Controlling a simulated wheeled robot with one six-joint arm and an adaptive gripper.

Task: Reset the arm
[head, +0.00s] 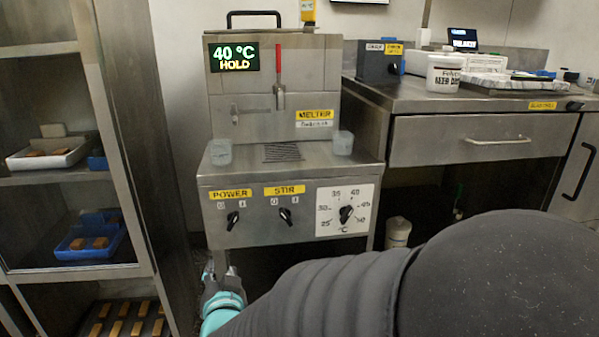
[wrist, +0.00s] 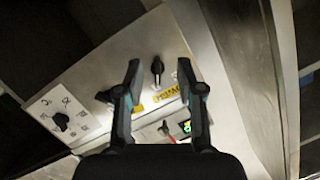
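My gripper (head: 222,275) is low in front of the melter, just below its control panel in the head view. In the wrist view my gripper (wrist: 158,66) is open, its two dark fingers apart with nothing held. The power knob (wrist: 157,68) shows between the fingertips there, and the gap in depth is hard to judge. In the head view the power knob (head: 233,219) is clear of the fingers. The stir knob (head: 285,215) and temperature dial (head: 346,214) sit to its right. My arm fills the lower right of the head view.
The melter (head: 270,120) reads 40 °C HOLD and has a red-handled lever (head: 279,80). A rack (head: 110,160) with trays stands at left. A steel counter (head: 470,97) with a drawer and a white tub (head: 443,74) is at right.

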